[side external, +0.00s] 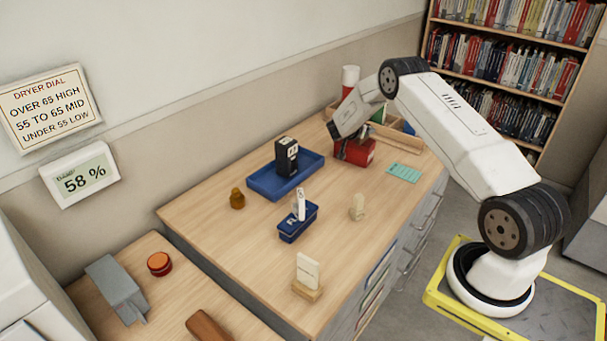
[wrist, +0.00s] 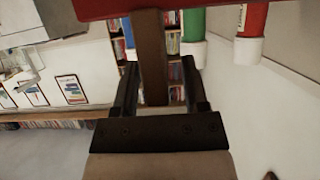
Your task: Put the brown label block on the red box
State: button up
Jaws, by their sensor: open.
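The red box (side external: 362,152) sits at the far right part of the wooden counter, and its red surface (wrist: 105,8) shows along the top of the wrist view. The brown label block (wrist: 151,60) appears upside down in that view, its end meeting the red surface. My gripper (wrist: 160,68) is open, with one finger on either side of the block; a gap shows to the right of it. In the side view my gripper (side external: 338,137) is low at the red box, and the block is mostly hidden. I cannot tell any finger contact.
A blue tray (side external: 262,183) holds a black block (side external: 287,156). A small blue bin (side external: 290,233) holds a white item. A cream piece (side external: 357,207), a teal card (side external: 403,173) and a brown jar (side external: 237,199) stand apart. A red-and-white cylinder (side external: 349,80) stands behind my gripper.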

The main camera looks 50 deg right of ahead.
jog(key=shift+r, duration=0.2)
jog(key=shift+a+r, duration=0.2)
jog(key=shift+a, duration=0.35)
jog(key=v, duration=1)
jog(key=shift+a+r, duration=0.2)
jog(key=shift+a, duration=0.15)
jog(key=s+a+r+n+t+y, duration=0.1)
jog(key=s+a+n+y, duration=0.3)
jog(key=a, duration=0.7)
jog(key=s+a+r+n+y, duration=0.2)
jog(key=s+a+n+y, duration=0.3)
jog(key=s+a+n, duration=0.3)
jog(key=s+a+r+n+t+y, duration=0.1)
jog(key=s+a+n+y, duration=0.3)
jog(key=a, duration=1)
jog(key=s+n, duration=0.2)
jog(key=s, duration=0.1)
jog(key=shift+s+r+t+y, duration=0.3)
jog(key=shift+s, duration=0.05)
